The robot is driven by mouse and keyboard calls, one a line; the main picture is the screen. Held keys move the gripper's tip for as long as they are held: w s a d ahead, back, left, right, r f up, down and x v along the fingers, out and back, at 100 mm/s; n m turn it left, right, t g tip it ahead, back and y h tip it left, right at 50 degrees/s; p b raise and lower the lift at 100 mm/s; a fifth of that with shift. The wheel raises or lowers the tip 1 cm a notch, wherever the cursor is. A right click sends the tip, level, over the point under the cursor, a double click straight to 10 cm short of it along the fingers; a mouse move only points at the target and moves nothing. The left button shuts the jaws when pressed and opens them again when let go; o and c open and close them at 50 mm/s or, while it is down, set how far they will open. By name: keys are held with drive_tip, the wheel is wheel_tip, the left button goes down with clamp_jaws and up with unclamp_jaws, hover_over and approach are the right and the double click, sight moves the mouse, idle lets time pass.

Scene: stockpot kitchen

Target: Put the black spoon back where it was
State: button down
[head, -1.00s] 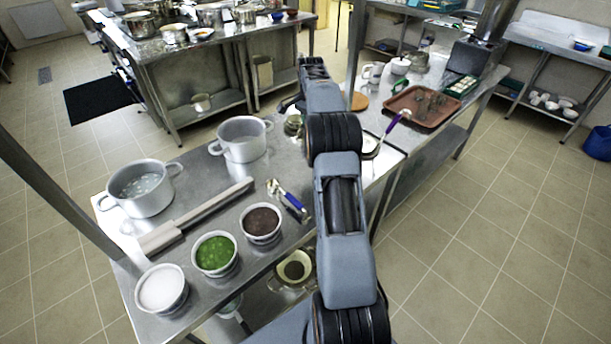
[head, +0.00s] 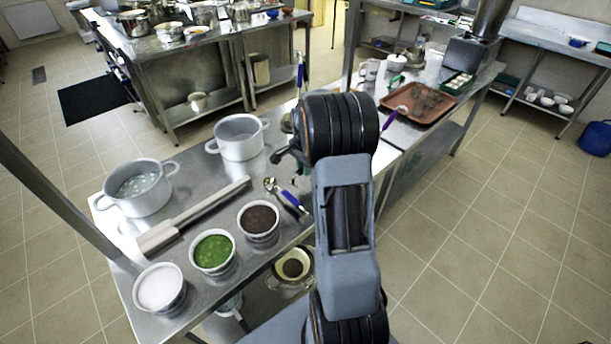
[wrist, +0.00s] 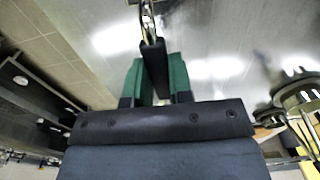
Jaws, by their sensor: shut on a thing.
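In the wrist view my gripper (wrist: 153,75) has its green fingers closed on the dark handle of the black spoon (wrist: 154,62). The handle runs away from the fingers, and a narrow shiny part (wrist: 148,14) shows beyond it at the top edge. The spoon's far end is cut off. Blurred grey metal lies behind it. In the head view my arm hides most of the gripper, and I cannot make out the black spoon there.
Two pots (head: 139,187) (head: 238,138) and three filled containers (head: 160,288) (head: 213,252) (head: 259,222) stand on the steel table. A blue-handled utensil (head: 291,199) lies left of my arm. A brown tray (head: 421,103) is right. Bare steel (head: 205,185) shows between the pots.

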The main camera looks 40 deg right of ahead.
drive_tip(key=shift+s+a+f, duration=0.15)
drive_tip(key=shift+s+f, duration=0.05)
drive_tip(key=shift+f, duration=1.65)
drive_tip(key=shift+f, duration=0.15)
drive_tip(key=c, duration=1)
unclamp_jaws()
